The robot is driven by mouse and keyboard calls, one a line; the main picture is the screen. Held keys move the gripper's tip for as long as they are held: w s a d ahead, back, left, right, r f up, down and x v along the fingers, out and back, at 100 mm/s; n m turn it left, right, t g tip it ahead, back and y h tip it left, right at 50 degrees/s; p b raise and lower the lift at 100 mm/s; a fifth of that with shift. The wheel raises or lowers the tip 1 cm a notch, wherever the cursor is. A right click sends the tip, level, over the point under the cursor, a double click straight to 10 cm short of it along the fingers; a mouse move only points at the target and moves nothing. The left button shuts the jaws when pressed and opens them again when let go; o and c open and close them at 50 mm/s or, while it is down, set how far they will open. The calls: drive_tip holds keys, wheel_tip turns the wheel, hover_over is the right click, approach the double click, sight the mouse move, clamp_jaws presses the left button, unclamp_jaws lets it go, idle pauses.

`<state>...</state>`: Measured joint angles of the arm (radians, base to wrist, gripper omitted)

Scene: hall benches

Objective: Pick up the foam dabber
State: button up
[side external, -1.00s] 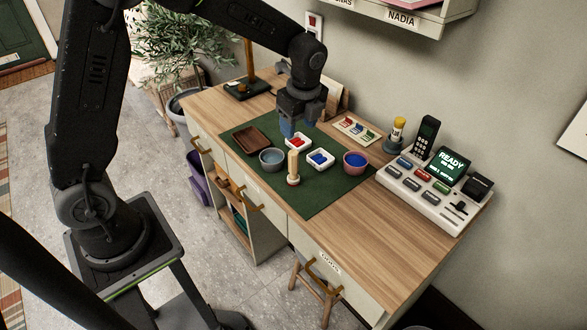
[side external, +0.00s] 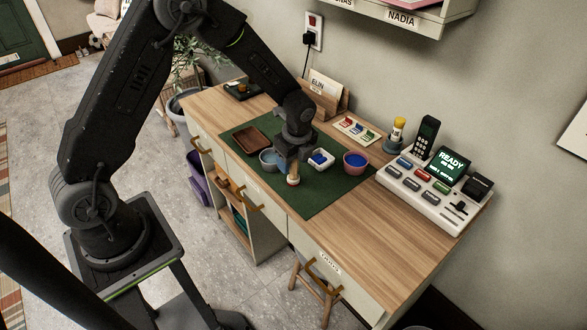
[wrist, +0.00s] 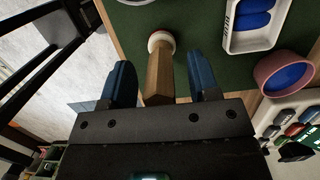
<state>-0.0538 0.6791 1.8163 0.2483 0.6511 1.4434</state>
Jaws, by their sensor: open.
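The foam dabber stands upright on the green mat (side external: 330,192), with a wooden handle and a pale round base with a red rim (side external: 293,181). In the wrist view its handle (wrist: 159,72) points toward the camera, between the two blue fingers. My gripper (wrist: 165,82) is open, with a finger on each side of the handle and a visible gap on both sides. In the side view my gripper (side external: 291,157) is low over the dabber and hides most of the handle.
A white tray with blue pads (side external: 320,159) and a pink bowl (side external: 355,160) stand close on the right. A grey-blue bowl (side external: 268,163) stands close on the left, a brown tray (side external: 250,139) beyond it. A button console (side external: 430,200) is at the right. The front mat is clear.

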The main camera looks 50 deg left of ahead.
drive_tip(key=shift+f, duration=0.3)
drive_tip(key=shift+c, duration=0.4)
drive_tip(key=c, duration=0.9)
drive_tip(key=shift+r, duration=0.15)
drive_tip(key=shift+c, duration=0.2)
drive_tip(key=shift+r, duration=0.3)
drive_tip(key=r, duration=0.3)
drive_tip(key=shift+a+r, duration=0.25)
drive_tip(key=shift+r, duration=0.1)
drive_tip(key=s+a+r, duration=0.6)
drive_tip(key=a, duration=0.3)
drive_tip(key=shift+a+r, duration=0.2)
drive_tip(key=shift+a, duration=0.1)
